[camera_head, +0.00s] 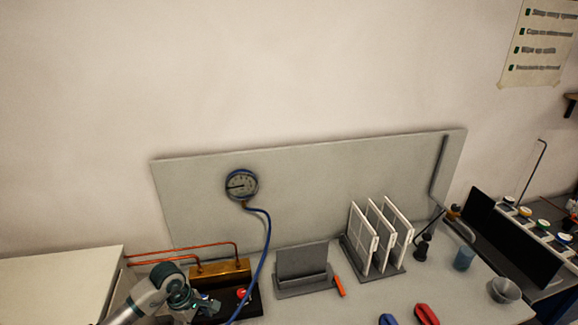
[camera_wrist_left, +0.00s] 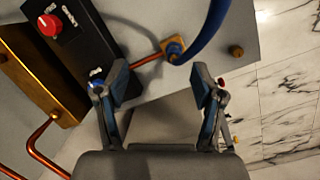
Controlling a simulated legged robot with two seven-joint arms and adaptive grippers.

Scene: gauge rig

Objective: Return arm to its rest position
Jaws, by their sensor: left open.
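My left arm (camera_head: 143,300) comes in at the lower left of the head view. Its gripper (camera_head: 192,302) is low beside the brass block (camera_head: 222,271) and the black control box (camera_head: 250,305). In the left wrist view the gripper (camera_wrist_left: 160,82) has its two fingers spread apart, with nothing held between them. My right arm is in neither view.
A round gauge (camera_head: 241,184) on the back panel has a blue hose (camera_head: 262,265) running down near the gripper. Copper pipes (camera_head: 190,250) lie behind the arm. A grey holder (camera_head: 302,268) and a rack of white panels (camera_head: 376,240) stand to the right.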

